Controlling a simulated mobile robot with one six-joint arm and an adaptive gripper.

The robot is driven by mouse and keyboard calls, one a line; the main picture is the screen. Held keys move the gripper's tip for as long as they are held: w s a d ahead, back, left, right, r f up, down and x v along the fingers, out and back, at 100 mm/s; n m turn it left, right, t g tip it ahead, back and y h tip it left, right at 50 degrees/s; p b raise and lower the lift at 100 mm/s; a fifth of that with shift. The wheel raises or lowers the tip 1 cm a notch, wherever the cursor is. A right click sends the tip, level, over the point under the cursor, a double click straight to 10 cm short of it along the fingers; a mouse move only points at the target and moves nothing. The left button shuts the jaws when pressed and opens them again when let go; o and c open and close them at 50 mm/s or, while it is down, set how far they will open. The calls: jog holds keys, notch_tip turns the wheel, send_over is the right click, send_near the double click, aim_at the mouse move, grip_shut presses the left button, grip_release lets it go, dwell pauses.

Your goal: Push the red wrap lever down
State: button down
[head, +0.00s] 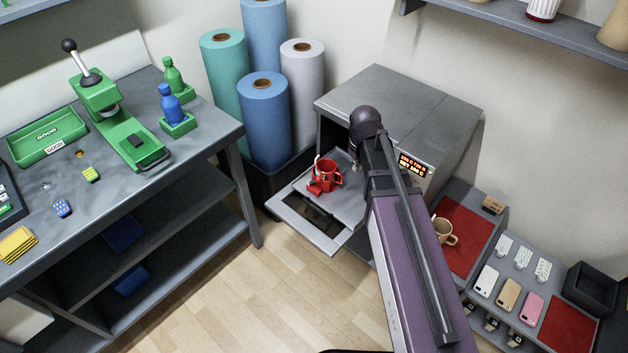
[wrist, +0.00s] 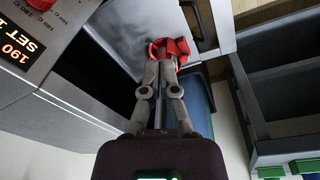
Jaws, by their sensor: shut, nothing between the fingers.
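A red mug-shaped piece (head: 330,172) sits on the pulled-out tray (head: 290,207) of the grey press (head: 395,95). A red block-like part (head: 317,188) sticks out at its front left; I cannot tell clearly whether this is the wrap lever. In the wrist view the red ring and block (wrist: 180,46) show just beyond my gripper (wrist: 164,60). My gripper is shut and empty, its fingertips overlapping the near edge of the red piece in the picture. I cannot tell whether they touch. In the head view my arm hides the gripper.
The press's orange display (head: 413,164) and a red knob (wrist: 42,4) are beside my arm. Large fabric rolls (head: 265,115) stand behind the tray. A workbench (head: 190,140) with a green press is at left. A tan mug (head: 443,230) stands on a red mat at right.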

jog(key=w+a+f+n+b, duration=0.2)
jog(key=w+a+f+n, duration=0.1)
jog(key=w+a, duration=0.3)
jog(key=w+a+f+n+t+b, duration=0.1)
jog(key=w+a+f+n+b, duration=0.2)
jog(key=a, duration=0.6)
jog(key=w, duration=0.2)
jog(key=shift+w+a+f+n+t+b, duration=0.2)
jog(key=shift+w+f+n+t+b, duration=0.1)
jog(key=shift+w+n, duration=0.1)
jog(key=shift+f, duration=0.1)
jog(key=b, duration=1)
send_over(313, 180)
jog(key=s+a, duration=0.1)
jog(key=a, duration=0.1)
notch_tip(313, 180, down, 10)
jog(key=shift+s+d+f+b, duration=0.25)
jog(key=shift+d+f+b, duration=0.4)
jog(key=shift+d+b, duration=0.1)
jog(key=shift+s+d+f+b, duration=0.2)
jog(key=shift+d+f+b, duration=0.4)
jog(key=shift+f+b, duration=0.1)
jog(key=shift+s+a+y, duration=0.15)
jog(key=shift+y, duration=0.15)
